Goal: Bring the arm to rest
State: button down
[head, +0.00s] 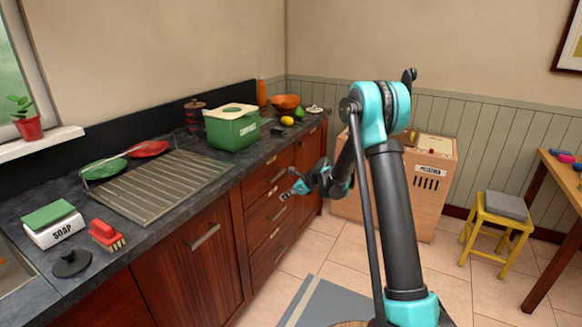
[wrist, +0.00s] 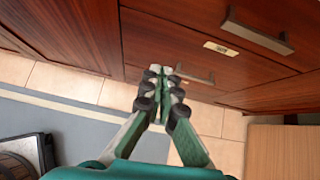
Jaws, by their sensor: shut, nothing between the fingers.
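My gripper (head: 289,194) is at the end of my teal and black arm, in front of the wooden drawer fronts (head: 268,214) below the counter. In the wrist view my gripper (wrist: 165,70) has its fingertips together with nothing between them. Beyond the fingers are the dark red-brown drawer fronts (wrist: 245,60) with metal handles. The drawers in view look closed. I cannot tell whether the fingertips touch a drawer front.
A wooden cabinet (head: 430,190) stands behind my arm. A yellow stool (head: 490,235) and a table (head: 552,185) are at right.

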jog(key=s+d+r+n+h, duration=0.2)
jog(key=s+d+r+n, duration=0.3)
jog(key=s+d, duration=0.4)
jog(key=s+d+r+n+h, duration=0.25)
jog(key=s+d+n, duration=0.4)
jog(key=s, duration=0.35)
jog(key=s+d+f+n+h, duration=0.1)
jog(key=s+d+n, duration=0.4)
jog(key=s, duration=0.6)
jog(key=s+d+f+n+h, duration=0.1)
jog(key=s+d+n, duration=0.4)
jog(key=s, duration=0.6)
jog(key=shift+d+f+h, duration=0.3)
jog(key=shift+d+h, duration=0.55)
jog(key=shift+d, duration=0.2)
jog(key=shift+n, duration=0.25)
